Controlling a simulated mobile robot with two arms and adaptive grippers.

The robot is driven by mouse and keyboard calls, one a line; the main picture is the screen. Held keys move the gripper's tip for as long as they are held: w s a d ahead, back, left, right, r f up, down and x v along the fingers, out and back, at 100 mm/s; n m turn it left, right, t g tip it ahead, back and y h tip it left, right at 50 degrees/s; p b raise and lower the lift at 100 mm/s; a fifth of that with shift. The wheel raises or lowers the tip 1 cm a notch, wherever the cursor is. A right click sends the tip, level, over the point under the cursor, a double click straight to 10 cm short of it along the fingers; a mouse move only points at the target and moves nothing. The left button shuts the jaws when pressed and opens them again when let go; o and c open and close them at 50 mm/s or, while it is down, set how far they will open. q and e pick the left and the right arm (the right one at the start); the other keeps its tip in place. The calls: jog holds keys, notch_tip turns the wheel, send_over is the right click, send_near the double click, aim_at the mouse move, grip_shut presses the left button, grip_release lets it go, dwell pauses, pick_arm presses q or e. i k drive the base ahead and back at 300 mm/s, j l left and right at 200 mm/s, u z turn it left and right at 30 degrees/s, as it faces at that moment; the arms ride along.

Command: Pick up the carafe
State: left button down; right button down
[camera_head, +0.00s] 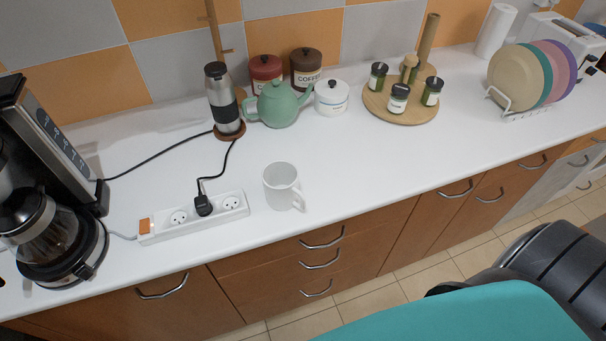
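The glass carafe (45,225) stands on the base of the black and silver coffee maker (50,140) at the left end of the counter. Its black lid and handle face the front left, and dark metal trim runs around it. The left picture edge cuts off part of the coffee maker. Neither of my grippers is in view, so their position relative to the carafe does not show.
A power strip (192,217) and a white mug (281,186) stand right of the carafe. A grinder (221,98), green teapot (277,104), canisters and a spice tray (378,105) line the back. The middle right counter (400,150) is clear.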

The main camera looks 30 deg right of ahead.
aim_at(55, 232)
jog(key=z, duration=0.65)
jog(key=u, duration=1.6)
